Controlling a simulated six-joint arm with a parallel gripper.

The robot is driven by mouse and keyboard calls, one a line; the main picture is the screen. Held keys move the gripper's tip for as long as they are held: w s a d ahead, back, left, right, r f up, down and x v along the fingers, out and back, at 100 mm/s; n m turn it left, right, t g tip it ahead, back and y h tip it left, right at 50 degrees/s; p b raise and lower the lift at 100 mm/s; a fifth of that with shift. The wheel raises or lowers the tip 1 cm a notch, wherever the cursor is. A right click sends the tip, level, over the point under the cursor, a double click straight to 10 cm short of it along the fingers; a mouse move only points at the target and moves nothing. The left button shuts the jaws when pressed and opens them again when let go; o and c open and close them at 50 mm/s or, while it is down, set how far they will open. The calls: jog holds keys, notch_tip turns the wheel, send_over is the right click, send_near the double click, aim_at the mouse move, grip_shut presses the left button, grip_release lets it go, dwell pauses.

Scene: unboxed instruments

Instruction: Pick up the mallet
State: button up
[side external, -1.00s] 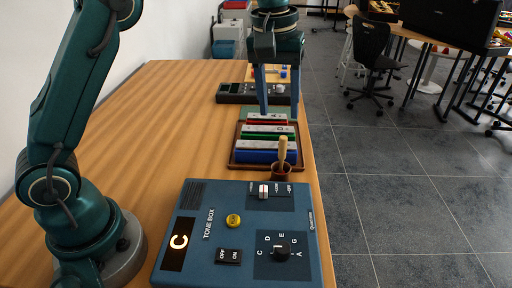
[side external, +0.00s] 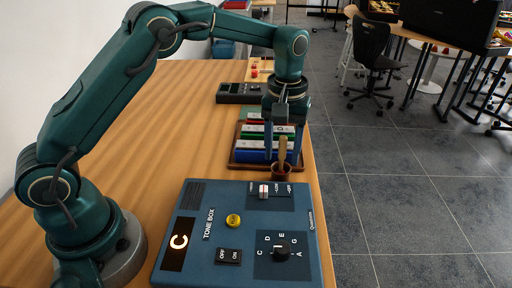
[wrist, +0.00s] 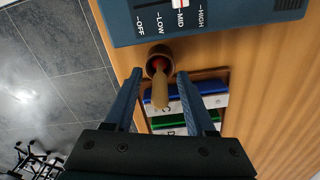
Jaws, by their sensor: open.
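The mallet (side external: 283,149) stands in a small brown cup (side external: 281,171) at the right side of the table, its light wooden handle pointing up. In the wrist view the mallet's handle (wrist: 160,93) points toward me, and a bit of red shows inside the cup (wrist: 159,57). My gripper (side external: 284,158) is open and points down over the cup area. In the wrist view the fingers of my gripper (wrist: 160,73) lie on either side of the handle with gaps. I cannot tell how far down the handle they reach.
A tray (side external: 236,151) of coloured chime bars lies just behind the cup. The blue tone box (side external: 205,200) is in front of it, lit with a C. A dark device (side external: 232,93) lies farther back. The table's right edge is close by; its left side is clear.

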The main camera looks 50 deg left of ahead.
aim_at(284, 137)
grip_shut()
jog(key=shift+r, duration=0.1)
jog(key=shift+w+r, duration=0.1)
jog(key=shift+r, duration=0.4)
notch_tip(284, 137, up, 3)
jog(key=shift+f, duration=0.1)
jog(key=s+a+r, duration=0.4)
jog(key=a+r, duration=0.3)
jog(key=a, duration=0.4)
jog(key=shift+w+d+r+t+h, duration=0.15)
jog(key=shift+w+d+t, duration=0.25)
jog(key=shift+w, duration=0.35)
jog(key=shift+w+d+r+t+h, duration=0.1)
jog(key=shift+w+d+t, duration=0.3)
jog(key=shift+w, duration=0.3)
jog(key=shift+w+d+r+t+h, duration=0.15)
jog(key=shift+w+d+t, duration=0.2)
jog(key=shift+w, duration=0.4)
